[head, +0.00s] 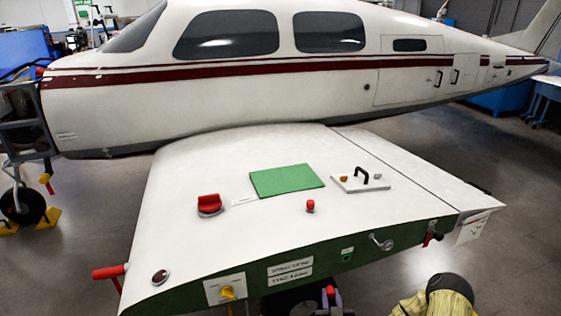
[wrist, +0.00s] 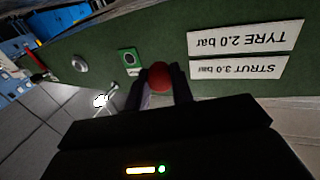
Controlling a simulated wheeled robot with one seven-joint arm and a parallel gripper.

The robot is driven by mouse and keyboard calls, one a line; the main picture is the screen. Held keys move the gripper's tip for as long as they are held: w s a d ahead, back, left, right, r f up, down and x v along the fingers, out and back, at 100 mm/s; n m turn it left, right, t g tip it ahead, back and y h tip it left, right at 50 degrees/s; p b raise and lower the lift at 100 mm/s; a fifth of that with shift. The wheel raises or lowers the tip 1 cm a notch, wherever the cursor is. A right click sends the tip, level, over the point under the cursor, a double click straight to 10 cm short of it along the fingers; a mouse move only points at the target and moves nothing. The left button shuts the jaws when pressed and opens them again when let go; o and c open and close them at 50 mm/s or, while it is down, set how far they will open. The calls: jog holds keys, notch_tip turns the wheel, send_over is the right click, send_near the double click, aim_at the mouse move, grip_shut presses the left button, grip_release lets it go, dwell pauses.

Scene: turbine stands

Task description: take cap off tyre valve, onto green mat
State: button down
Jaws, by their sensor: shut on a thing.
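The green mat (head: 287,181) lies flat and bare on top of the white wing. My gripper (head: 330,298) is low in front of the wing's near edge, at the bottom of the head view. It is shut on a small round red cap (head: 330,290). In the wrist view the red cap (wrist: 159,76) sits between the two dark fingers. The tyre valve does not show clearly, so I cannot tell whether the cap still touches it.
On the wing (head: 220,160) stand a large red knob (head: 209,205), a small red piece (head: 310,206) and a white plate with a black handle (head: 362,176). The green wing edge carries labels (head: 290,267), a grey fitting (head: 381,242) and a yellow tap (head: 227,293).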

jog(key=shift+s+r, duration=0.1)
jog(key=shift+r, duration=0.05)
jog(key=s+f, duration=0.4)
jog(key=f, duration=0.1)
jog(key=shift+f, duration=0.2)
dwell(0.6)
